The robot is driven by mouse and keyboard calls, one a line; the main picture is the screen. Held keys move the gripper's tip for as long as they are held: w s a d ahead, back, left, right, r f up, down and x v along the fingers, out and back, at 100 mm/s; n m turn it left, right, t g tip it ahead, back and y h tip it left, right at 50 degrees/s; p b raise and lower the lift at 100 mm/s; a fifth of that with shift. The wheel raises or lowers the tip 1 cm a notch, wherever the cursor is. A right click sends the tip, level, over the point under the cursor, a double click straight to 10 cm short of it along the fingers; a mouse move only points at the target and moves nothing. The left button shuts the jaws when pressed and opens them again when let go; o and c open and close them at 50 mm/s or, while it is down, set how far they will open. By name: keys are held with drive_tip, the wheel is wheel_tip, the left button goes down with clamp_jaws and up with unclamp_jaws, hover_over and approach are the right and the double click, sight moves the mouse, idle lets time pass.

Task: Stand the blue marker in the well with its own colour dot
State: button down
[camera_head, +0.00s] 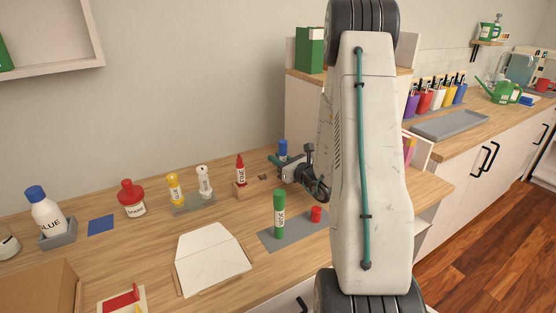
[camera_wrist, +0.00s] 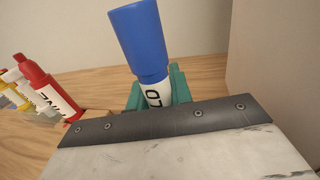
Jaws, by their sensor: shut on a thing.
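The blue marker shows as a blue cap (camera_head: 283,147) above my gripper (camera_head: 284,163) at the back of the desk. In the wrist view the blue marker (camera_wrist: 141,40) stands close to upright, slightly tilted, between the green fingers of my gripper (camera_wrist: 158,90), which are shut on its white labelled body. Its lower end is hidden behind the gripper plate. The colour dots of the wells cannot be made out.
A green glue stick (camera_head: 279,214) and a red cap (camera_head: 316,214) stand on a grey mat (camera_head: 297,236) in front. Yellow (camera_head: 174,188) and white (camera_head: 205,181) bottles stand on a grey tray to the left. A cabinet side (camera_wrist: 273,60) rises close on the right.

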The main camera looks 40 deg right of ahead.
sight(284, 144)
drive_tip(key=shift+r, duration=0.3)
drive_tip(key=shift+r, duration=2.85)
drive_tip(key=w+a+r+n+g+y, duration=0.1)
drive_tip(key=a+r+n+g+y, duration=0.1)
drive_tip(key=a+r+n+y, duration=0.2)
drive_tip(key=a+n+y, duration=0.2)
drive_tip(key=a+y, duration=0.2)
drive_tip(key=y, duration=0.1)
drive_tip(key=shift+w+a+r, duration=0.15)
drive_tip(key=shift+w+r, duration=0.15)
drive_tip(key=shift+w, duration=0.05)
drive_tip(key=shift+f, duration=0.15)
drive_tip(key=shift+f, duration=2.75)
